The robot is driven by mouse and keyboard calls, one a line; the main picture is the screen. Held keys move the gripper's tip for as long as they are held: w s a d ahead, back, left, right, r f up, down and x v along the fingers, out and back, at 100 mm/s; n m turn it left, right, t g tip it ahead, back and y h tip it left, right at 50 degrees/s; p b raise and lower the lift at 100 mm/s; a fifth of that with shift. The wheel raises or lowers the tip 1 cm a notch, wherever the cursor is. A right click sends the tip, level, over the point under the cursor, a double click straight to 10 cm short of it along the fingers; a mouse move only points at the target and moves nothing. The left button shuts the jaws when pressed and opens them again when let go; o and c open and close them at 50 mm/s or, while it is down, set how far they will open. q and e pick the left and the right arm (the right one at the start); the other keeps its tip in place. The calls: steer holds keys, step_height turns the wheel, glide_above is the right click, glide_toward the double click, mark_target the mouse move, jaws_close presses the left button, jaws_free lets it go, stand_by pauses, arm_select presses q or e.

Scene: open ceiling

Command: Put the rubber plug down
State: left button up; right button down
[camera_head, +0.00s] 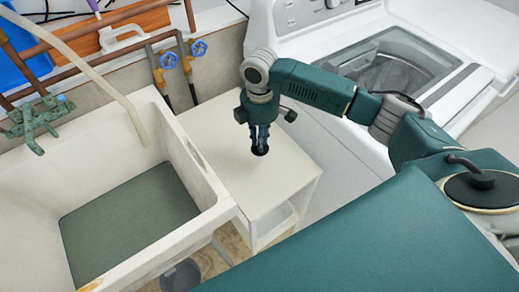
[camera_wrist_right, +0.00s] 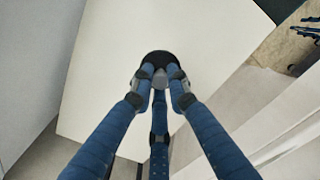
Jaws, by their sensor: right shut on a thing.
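The rubber plug (camera_head: 260,150) is a small dark round disc at the tip of my right gripper (camera_head: 260,140). In the right wrist view the black plug (camera_wrist_right: 160,59) shows beyond the blue fingers of the right gripper (camera_wrist_right: 160,78), which are closed around its grey middle part. The gripper points down over the cream top of a small white stand (camera_head: 225,145). I cannot tell whether the plug touches that top or hangs just above it. My left gripper is in neither view.
A deep utility sink (camera_head: 215,217) with greenish water or floor inside stands left of the stand. A white top-loading washer (camera_head: 445,65) stands behind and right. Pipes with blue valves (camera_head: 168,60) run along the back wall. The stand's top around the plug is clear.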

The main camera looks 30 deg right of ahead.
steer(key=shift+f, duration=2.85)
steer(key=shift+f, duration=0.1)
steer(key=c, duration=1.7)
jaws_free()
step_height(320, 180, up, 12)
steer(key=shift+r, duration=0.15)
